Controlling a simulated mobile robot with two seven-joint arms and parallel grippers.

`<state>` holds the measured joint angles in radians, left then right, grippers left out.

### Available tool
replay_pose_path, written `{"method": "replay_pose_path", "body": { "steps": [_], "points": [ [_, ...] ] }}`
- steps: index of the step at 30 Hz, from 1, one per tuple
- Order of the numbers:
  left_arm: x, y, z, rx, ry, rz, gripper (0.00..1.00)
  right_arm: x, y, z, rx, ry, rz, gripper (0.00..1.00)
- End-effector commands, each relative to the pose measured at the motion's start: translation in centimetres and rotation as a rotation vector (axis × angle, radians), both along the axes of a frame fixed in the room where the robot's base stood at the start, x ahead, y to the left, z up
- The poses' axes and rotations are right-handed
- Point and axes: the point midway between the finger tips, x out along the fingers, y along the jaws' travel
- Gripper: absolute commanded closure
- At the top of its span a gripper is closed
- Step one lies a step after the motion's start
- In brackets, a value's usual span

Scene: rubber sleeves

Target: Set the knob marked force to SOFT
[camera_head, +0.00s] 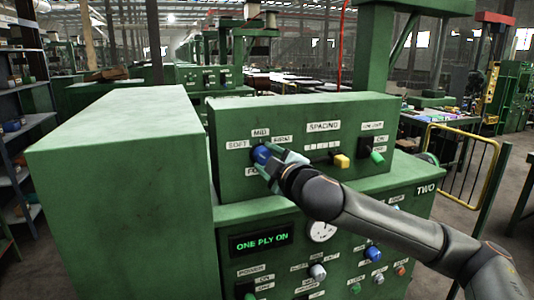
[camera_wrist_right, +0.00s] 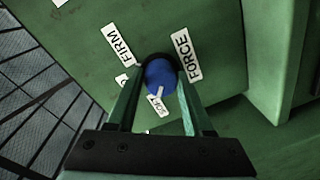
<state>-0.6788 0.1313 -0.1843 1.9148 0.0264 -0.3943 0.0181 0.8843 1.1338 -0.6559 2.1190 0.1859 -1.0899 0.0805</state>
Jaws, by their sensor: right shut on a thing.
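The blue force knob (camera_head: 261,154) is on the upper green panel, with SOFT (camera_head: 237,145) to its left, MID above, FIRM to its right and the FORCE label below, partly hidden. My right gripper (camera_head: 268,160) is at the knob. In the right wrist view the gripper (camera_wrist_right: 161,72) is shut on the blue knob (camera_wrist_right: 160,77), one finger on each side. A white mark on the knob appears to point down toward the SOFT label (camera_wrist_right: 156,106); the FORCE label (camera_wrist_right: 187,57) is at right and FIRM (camera_wrist_right: 118,45) at upper left. My left gripper is out of view.
A yellow knob (camera_head: 341,161) under SPACING and a green switch (camera_head: 377,158) are on the same panel. A tall green housing (camera_head: 120,170) stands at left. The lower panel holds a ONE PLY ON display (camera_head: 261,241) and several controls close under my arm.

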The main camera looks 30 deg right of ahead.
Motion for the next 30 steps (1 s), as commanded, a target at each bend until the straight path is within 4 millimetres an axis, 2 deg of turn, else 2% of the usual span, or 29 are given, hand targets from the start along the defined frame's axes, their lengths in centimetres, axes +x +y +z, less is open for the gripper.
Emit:
{"method": "replay_pose_path", "body": {
  "steps": [14, 15, 23, 30],
  "points": [
    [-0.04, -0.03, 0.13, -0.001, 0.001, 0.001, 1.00, 0.00, -0.02, -0.03, -0.016, 0.004, -0.001, 1.00],
    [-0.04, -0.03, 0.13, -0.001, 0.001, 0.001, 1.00, 0.00, -0.02, -0.03, -0.016, 0.004, -0.001, 0.47],
    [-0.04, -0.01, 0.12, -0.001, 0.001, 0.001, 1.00, 0.01, -0.01, -0.02, -0.014, 0.004, -0.001, 0.19],
    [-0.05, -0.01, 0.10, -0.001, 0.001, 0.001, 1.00, -0.05, 0.00, 0.00, -0.014, 0.003, 0.000, 0.19]
  ]
}}
